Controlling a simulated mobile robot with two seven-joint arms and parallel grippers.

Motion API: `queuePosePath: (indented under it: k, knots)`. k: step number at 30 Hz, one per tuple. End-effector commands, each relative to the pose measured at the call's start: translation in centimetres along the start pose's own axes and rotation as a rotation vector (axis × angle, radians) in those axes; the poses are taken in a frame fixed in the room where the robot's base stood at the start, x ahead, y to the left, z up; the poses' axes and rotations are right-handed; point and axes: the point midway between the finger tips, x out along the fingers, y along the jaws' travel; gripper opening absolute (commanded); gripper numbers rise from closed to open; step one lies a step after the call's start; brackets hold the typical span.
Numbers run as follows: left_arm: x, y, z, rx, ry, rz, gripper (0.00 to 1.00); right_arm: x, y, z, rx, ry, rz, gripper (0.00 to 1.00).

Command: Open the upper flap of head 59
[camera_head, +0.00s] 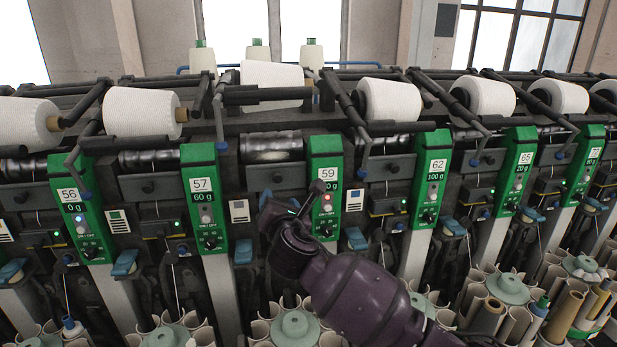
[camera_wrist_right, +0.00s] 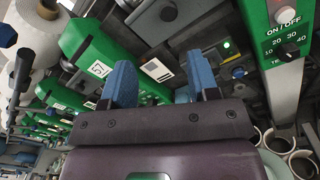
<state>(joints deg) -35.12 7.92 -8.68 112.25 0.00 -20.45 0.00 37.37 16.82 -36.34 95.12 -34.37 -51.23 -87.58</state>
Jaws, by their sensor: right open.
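Head 59 has a green panel (camera_head: 326,160) with a "59" label and a lit red button. The upper flap (camera_head: 277,178) appears to be the dark grey plate with a round knob left of this panel; it looks shut. My right gripper (camera_head: 292,208) is just below that plate and in front of the panel's lower part. In the right wrist view my open right gripper (camera_wrist_right: 160,88) shows two blue fingers with nothing between them. A dark plate with a knob (camera_wrist_right: 166,16) lies beyond the fingertips, apart from them. My left gripper is not in view.
Neighbouring green panels 57 (camera_head: 205,195) and 62 (camera_head: 434,175) stand either side. White yarn cones (camera_head: 272,76) and dark arms run along the top. Below are tubes in round magazines (camera_head: 295,326). A green panel with a dial (camera_wrist_right: 285,35) is close at right in the wrist view.

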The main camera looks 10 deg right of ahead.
Motion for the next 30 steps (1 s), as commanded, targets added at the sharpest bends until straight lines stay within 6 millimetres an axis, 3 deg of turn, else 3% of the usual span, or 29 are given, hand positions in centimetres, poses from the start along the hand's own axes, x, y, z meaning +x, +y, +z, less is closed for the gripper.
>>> queuePosePath:
  k: [6, 14, 30]
  knots:
    - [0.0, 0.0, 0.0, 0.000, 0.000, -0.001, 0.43, 0.0, -0.9, 0.3, -0.264, -0.016, -0.057, 0.55]
    - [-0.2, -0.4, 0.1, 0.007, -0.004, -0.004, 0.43, 0.8, -1.0, 0.4, -0.325, -0.014, -0.060, 0.55]
    - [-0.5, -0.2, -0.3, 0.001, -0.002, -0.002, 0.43, 7.7, -1.3, 0.6, -0.321, -0.013, -0.060, 0.55]
